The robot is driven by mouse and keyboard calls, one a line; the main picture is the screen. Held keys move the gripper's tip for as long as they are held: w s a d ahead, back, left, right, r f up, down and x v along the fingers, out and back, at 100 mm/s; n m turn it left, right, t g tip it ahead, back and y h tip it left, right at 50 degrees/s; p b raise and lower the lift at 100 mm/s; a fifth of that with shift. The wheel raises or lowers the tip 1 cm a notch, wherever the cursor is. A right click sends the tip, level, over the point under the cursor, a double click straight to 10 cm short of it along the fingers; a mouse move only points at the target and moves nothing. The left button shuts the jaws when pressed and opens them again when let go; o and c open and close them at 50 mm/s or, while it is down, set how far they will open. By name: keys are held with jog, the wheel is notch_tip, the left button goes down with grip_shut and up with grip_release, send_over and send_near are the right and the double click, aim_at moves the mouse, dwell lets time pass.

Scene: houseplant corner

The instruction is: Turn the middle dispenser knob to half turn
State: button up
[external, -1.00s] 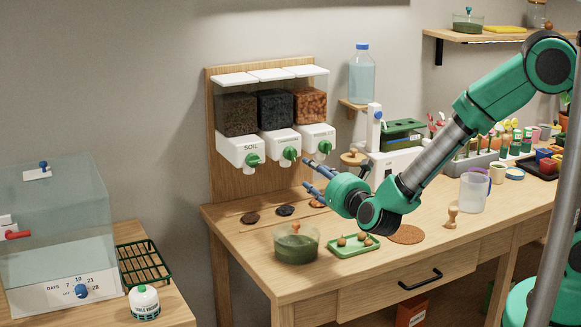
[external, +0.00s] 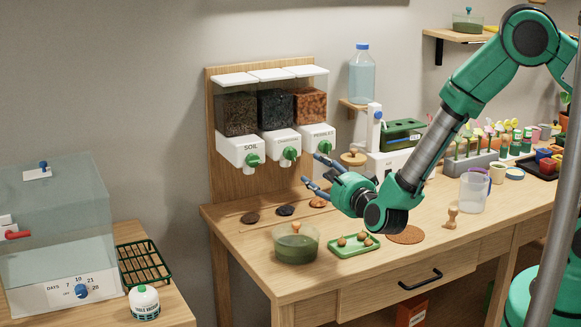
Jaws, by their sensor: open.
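The middle dispenser (external: 277,140) hangs on the wooden backboard between the soil dispenser and the right-hand one. Its green knob (external: 290,153) faces outward on the white front. My gripper (external: 313,170) is open and empty. Its blue fingers point left toward the dispensers, to the right of and below the middle knob, and are apart from it. The left dispenser's green knob (external: 254,160) is in plain view. The right dispenser's knob (external: 324,147) shows just above my upper finger.
Small piles (external: 285,211) lie on the bench under the dispensers. A green bowl (external: 296,248) and a green tray (external: 353,245) with several round brown things stand in front. A water bottle (external: 361,80) sits on a small shelf to the right of the dispensers.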

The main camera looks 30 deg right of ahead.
aim_at(294, 157)
jog(key=n+p, duration=0.1)
jog(key=n, duration=0.5)
jog(key=s+n+p, duration=0.1)
jog(key=n, duration=0.6)
jog(key=n+p, duration=0.1)
jog(key=n, duration=0.6)
jog(key=shift+s+d+y+p, duration=0.2)
jog(key=shift+d+y+p, duration=0.1)
jog(key=shift+y, duration=0.1)
jog(key=shift+w, duration=0.1)
jog(key=w, duration=0.4)
jog(key=w+b, duration=0.1)
jog(key=w, duration=0.4)
jog(key=w+a+b, duration=0.1)
jog(key=w, duration=0.3)
jog(key=shift+w+r, duration=0.1)
jog(key=shift+w, duration=0.2)
jog(key=c, duration=1)
jog(key=shift+c, duration=0.7)
